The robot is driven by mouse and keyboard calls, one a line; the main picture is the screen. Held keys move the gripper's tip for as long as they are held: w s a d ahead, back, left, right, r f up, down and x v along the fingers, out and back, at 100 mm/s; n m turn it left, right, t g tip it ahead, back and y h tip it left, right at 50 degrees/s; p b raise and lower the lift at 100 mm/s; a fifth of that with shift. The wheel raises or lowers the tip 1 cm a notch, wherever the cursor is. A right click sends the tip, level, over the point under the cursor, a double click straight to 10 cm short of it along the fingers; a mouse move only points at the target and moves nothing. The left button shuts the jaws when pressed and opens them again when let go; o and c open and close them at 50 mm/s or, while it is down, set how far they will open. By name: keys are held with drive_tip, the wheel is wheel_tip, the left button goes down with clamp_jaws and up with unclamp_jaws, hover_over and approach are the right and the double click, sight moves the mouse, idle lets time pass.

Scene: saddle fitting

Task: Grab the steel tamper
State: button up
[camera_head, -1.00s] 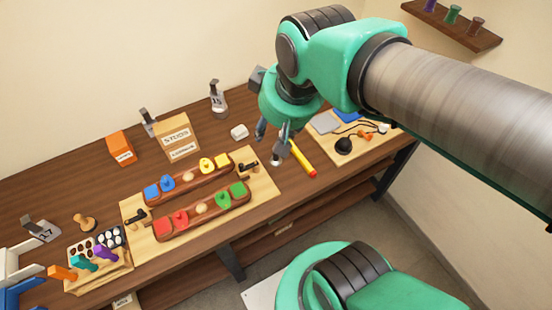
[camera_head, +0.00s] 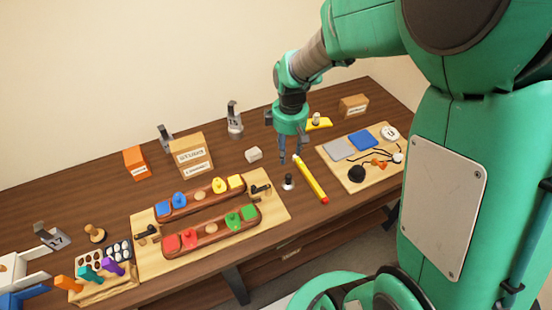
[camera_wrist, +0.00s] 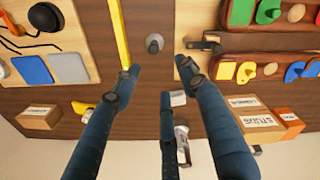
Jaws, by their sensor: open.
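The steel tamper (camera_head: 288,182) is a small grey knob-topped piece standing upright on the brown table, just right of the wooden board with the two racks. In the wrist view the tamper (camera_wrist: 154,43) shows from above, beyond the fingertips and roughly between them. My gripper (camera_head: 290,159) is open and empty. It points down above the tamper in the head view, apart from it. The open fingers also show in the wrist view (camera_wrist: 158,70), with nothing between them.
A yellow-and-red stick (camera_head: 311,180) lies close right of the tamper. The wooden board (camera_head: 275,208) with coloured pegs is close left. A small white block (camera_head: 253,155) sits behind left. A second board (camera_head: 343,177) with a cable lies right. The table's front edge is near.

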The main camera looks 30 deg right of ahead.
drive_tip(key=n, duration=0.1)
hover_over(289, 175)
wheel_tip(289, 175, down, 4)
drive_tip(key=f, duration=0.1)
drive_tip(key=shift+a+r+g, duration=0.2)
drive_tip(key=shift+r+g, duration=0.1)
drive_tip(key=shift+f, duration=0.15)
drive_tip(key=shift+f+b, duration=0.7)
drive_tip(key=shift+f, duration=3.45)
drive_tip(key=shift+f, duration=0.1)
drive_tip(key=shift+d+f+b, duration=0.1)
drive_tip(key=shift+f+b, duration=0.6)
drive_tip(key=shift+f, duration=1.85)
clamp_jaws()
